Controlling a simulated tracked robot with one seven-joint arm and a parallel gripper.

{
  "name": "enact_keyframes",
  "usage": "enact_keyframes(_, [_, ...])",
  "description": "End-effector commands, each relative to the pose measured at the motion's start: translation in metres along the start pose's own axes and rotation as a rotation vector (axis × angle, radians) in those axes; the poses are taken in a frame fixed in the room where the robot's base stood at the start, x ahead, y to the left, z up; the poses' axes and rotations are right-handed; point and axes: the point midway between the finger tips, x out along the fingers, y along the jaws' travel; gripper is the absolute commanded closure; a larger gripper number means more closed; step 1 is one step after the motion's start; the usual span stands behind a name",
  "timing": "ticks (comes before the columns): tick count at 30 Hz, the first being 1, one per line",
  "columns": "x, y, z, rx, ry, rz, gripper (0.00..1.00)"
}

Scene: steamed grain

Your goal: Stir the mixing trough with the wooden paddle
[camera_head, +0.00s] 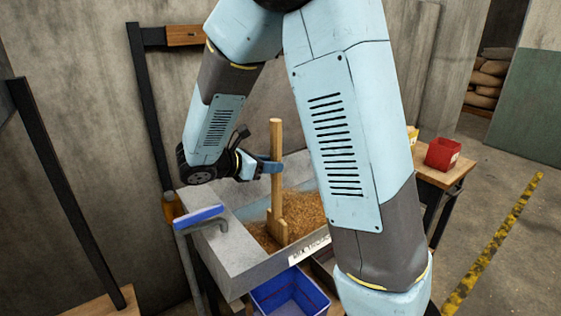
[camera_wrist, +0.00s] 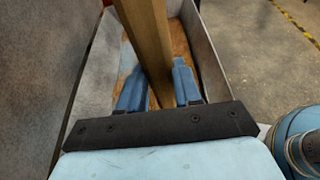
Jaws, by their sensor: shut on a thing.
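The wooden paddle (camera_head: 277,199) stands nearly upright in the head view, its wide lower end in the brown grain (camera_head: 306,207) inside the grey mixing trough (camera_head: 232,248). My gripper (camera_head: 271,167) is shut on the paddle's shaft, above the grain. In the wrist view the shaft (camera_wrist: 150,40) passes between the two blue fingers (camera_wrist: 160,88), and the trough wall (camera_wrist: 88,85) shows around it. The paddle's lowest edge is hidden in or behind the grain. My arm covers the right part of the trough in the head view.
A blue-handled bar (camera_head: 200,216) is at the trough's left end. A blue crate (camera_head: 288,293) sits below its front. A red container (camera_head: 442,154) stands on a wooden table (camera_head: 456,173) at the right. A wall rises behind; open floor lies at the right.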

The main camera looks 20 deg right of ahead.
Motion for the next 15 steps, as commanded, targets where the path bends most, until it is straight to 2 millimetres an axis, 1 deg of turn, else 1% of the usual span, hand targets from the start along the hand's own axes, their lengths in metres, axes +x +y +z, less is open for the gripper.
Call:
enact_keyframes(1, [-0.008,0.001,-0.002,0.0,-0.001,0.003,1.0])
enact_keyframes(4, [-0.021,0.001,-0.007,0.001,0.0,0.003,1.0])
enact_keyframes(15, [-0.046,0.0,-0.016,0.001,0.0,0.002,1.0])
